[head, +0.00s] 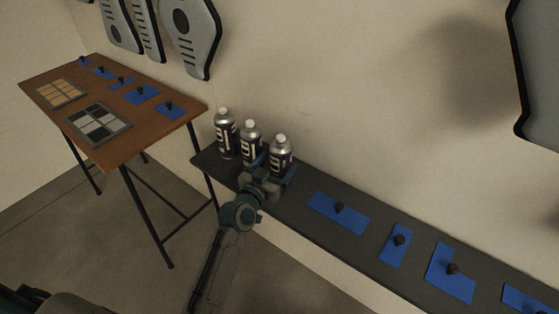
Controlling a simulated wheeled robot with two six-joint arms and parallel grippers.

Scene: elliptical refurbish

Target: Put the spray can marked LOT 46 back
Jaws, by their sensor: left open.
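Three silver spray cans with black labels and pale caps stand upright in a row on the left end of a dark shelf: a left can (226,134), a middle can (250,144) and a right can (280,154). The labels carry large pale characters, but I cannot read LOT 46 on any of them. My left gripper (273,170) is open in front of the right can, its fingers pointing towards it and hiding its lower part. I cannot tell whether it touches the can. My right gripper is not in view.
The dark shelf (290,205) runs along the wall, with blue pads (338,212) bearing black knobs to the right. A brown table (150,127) at left holds more blue pads, a grey-checked tray (99,123) and a tan-checked tray (61,93). Grey panels (190,30) hang above.

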